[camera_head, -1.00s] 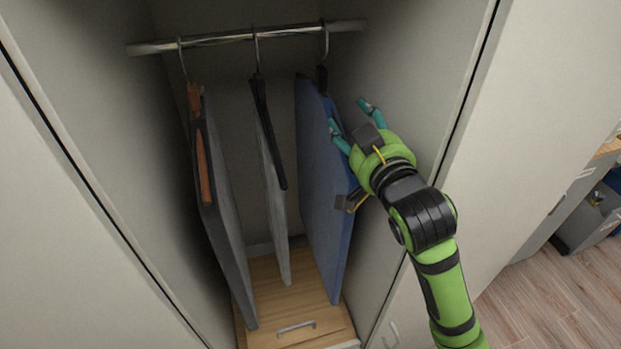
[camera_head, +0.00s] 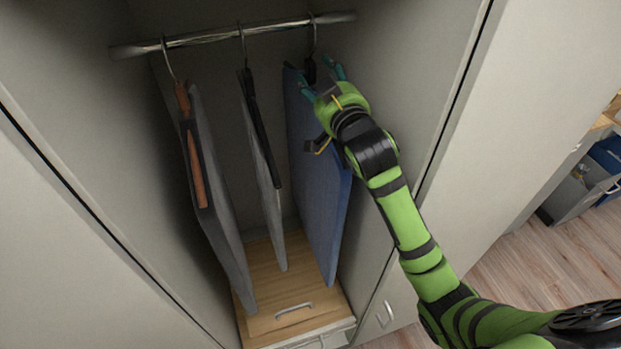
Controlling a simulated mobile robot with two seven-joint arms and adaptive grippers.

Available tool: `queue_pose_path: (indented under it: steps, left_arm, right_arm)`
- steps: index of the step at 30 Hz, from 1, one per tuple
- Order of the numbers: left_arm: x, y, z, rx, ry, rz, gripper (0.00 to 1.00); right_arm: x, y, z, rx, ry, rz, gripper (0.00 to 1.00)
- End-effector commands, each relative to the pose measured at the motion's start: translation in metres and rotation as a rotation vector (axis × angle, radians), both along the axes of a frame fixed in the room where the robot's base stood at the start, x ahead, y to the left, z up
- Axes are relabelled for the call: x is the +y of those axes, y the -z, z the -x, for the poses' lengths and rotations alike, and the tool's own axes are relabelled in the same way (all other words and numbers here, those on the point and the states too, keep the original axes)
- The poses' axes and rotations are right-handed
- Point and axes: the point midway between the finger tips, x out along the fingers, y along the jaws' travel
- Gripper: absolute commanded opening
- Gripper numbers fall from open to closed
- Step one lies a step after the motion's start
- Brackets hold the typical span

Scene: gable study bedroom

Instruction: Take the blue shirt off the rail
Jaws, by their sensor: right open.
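The blue shirt (camera_head: 314,190) hangs at the right end of the rail (camera_head: 230,36) inside the wardrobe. Its hanger has a metal hook (camera_head: 314,36) over the rail and a dark neck. My right gripper (camera_head: 318,76) is open at the top of the blue shirt, just below the rail. Its teal fingertips lie either side of the hanger's dark neck in the picture; I cannot tell whether they touch it. My green forearm hides part of the shirt's right side. My left gripper is not in view.
A dark grey garment (camera_head: 215,190) on a wooden hanger hangs at the left, and a lighter grey one (camera_head: 262,165) on a black hanger hangs mid-rail. The wardrobe's right wall is close to my right arm. A wooden drawer (camera_head: 290,312) lies below.

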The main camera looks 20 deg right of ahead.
Motion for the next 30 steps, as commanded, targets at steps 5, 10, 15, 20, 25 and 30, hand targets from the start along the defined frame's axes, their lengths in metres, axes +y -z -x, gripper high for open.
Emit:
queue_pose_path:
  steps: [5, 10, 15, 20, 25, 30]
  left_arm:
    - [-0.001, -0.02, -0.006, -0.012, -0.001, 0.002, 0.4]
    - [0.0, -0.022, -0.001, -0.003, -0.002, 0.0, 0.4]
    - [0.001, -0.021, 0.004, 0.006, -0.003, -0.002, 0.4]
    - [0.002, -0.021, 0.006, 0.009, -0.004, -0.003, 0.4]
    - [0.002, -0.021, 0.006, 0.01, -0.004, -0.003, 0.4]
    - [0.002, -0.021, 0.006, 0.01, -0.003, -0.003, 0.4]
  right_arm:
    - [0.002, -0.005, -0.024, 0.001, 0.0, 0.0, 0.56]
    - [0.003, -0.002, -0.034, 0.0, 0.0, 0.0, 0.56]
    - [0.003, -0.001, -0.034, 0.0, 0.0, 0.0, 0.56]
    - [0.003, -0.001, -0.034, 0.0, 0.0, 0.0, 0.12]
    - [0.002, -0.001, -0.034, 0.0, 0.0, 0.0, 0.0]
    - [0.002, -0.003, -0.034, -0.004, 0.0, 0.0, 0.0]
